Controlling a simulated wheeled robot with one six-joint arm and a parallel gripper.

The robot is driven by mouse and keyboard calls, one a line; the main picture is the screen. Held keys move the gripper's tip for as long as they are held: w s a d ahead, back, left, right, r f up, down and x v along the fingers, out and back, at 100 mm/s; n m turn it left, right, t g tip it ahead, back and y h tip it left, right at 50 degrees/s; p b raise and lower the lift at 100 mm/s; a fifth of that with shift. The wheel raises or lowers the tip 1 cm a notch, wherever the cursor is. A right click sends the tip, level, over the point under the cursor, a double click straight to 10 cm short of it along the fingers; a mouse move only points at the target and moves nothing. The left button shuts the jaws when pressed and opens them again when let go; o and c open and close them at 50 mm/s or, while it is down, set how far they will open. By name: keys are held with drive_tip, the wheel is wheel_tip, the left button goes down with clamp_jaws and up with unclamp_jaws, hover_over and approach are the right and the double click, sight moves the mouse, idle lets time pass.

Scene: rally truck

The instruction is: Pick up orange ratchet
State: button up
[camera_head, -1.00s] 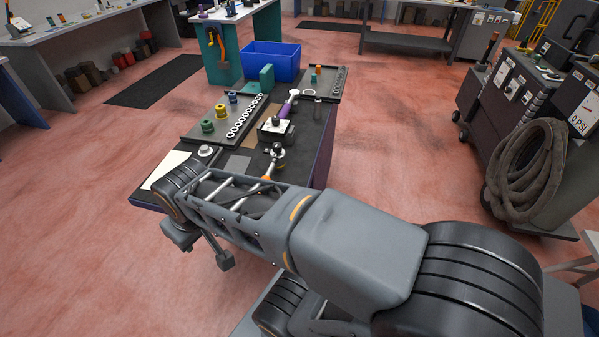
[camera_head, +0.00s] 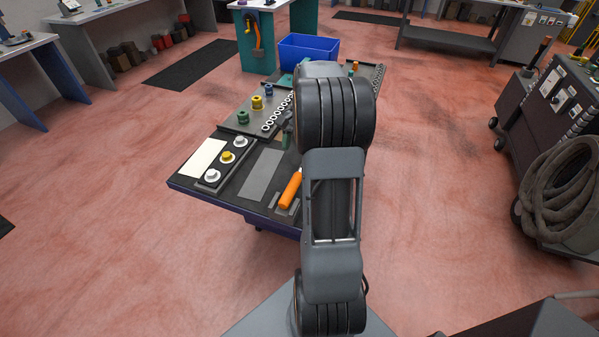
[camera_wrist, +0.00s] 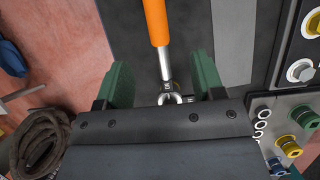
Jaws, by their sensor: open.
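The orange ratchet lies on the dark cart top, its orange handle (camera_head: 290,190) showing just left of my arm in the head view; my arm hides its other end. In the wrist view the orange handle (camera_wrist: 155,20) is at the top, and a silver shaft (camera_wrist: 165,65) runs down from it to a metal head partly hidden by my gripper's body. My gripper (camera_wrist: 163,78) is open, with one green finger on each side of the shaft and a gap to both. I cannot tell its height above the tool.
A tray (camera_head: 236,120) with colored sockets and a row of rings lies farther back on the cart. A small rack (camera_head: 211,178) holds white and yellow pieces at left. A blue bin (camera_head: 308,47) stands behind. A hose coil (camera_head: 555,175) hangs on the right-hand cart.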

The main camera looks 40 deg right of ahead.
sight(295, 178)
drive_tip(key=x, duration=0.7)
drive_tip(key=shift+s+p+x, duration=0.15)
drive_tip(key=shift+p+x, duration=0.1)
drive_tip(key=shift+x, duration=1.1)
drive_tip(key=shift+s+p+x, duration=0.15)
drive_tip(key=shift+p+x, duration=0.05)
drive_tip(key=shift+x, duration=1.15)
drive_tip(key=shift+d, duration=0.1)
clamp_jaws()
